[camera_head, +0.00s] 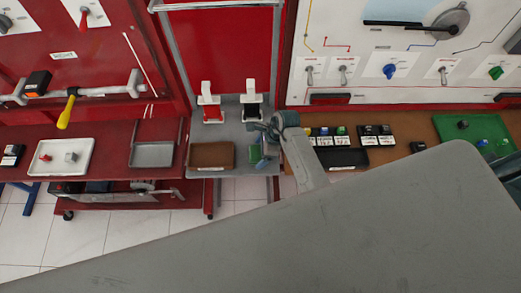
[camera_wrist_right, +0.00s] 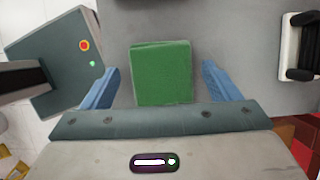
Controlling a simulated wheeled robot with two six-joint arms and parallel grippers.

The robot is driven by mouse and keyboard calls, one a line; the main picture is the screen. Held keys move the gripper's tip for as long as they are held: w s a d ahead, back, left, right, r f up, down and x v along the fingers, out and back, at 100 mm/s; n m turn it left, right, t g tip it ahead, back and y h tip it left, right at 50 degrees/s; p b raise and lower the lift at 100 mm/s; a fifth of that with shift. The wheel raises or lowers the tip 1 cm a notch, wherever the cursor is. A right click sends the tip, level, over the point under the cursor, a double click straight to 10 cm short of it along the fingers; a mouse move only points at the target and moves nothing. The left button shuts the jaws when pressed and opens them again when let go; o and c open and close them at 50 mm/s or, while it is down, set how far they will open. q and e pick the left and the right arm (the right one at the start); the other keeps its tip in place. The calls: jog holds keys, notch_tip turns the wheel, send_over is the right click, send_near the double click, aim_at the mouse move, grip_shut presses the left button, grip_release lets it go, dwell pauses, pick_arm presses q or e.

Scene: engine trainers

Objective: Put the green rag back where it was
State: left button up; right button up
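The green rag (camera_head: 254,153) lies on the grey shelf (camera_head: 228,106) in the head view, partly covered by my right gripper (camera_head: 258,144). In the right wrist view the rag (camera_wrist_right: 162,76) is a flat green rectangle on the grey surface. It lies between the two blue fingers of my right gripper (camera_wrist_right: 160,72), which are spread wide with a gap on each side of the rag. The fingers do not touch it in that view; the height above it is hard to tell. My left gripper is not in view.
Red-and-white (camera_head: 211,109) and black-and-white (camera_head: 251,109) holders stand behind. A grey tray (camera_head: 153,154) and a white tray (camera_head: 62,157) sit on the left red bench. A black tray (camera_head: 343,158) and several small boxes are at right.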

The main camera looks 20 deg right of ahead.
jog(key=b+v, duration=0.2)
jog(key=v, duration=1)
jog(key=shift+b, duration=0.4)
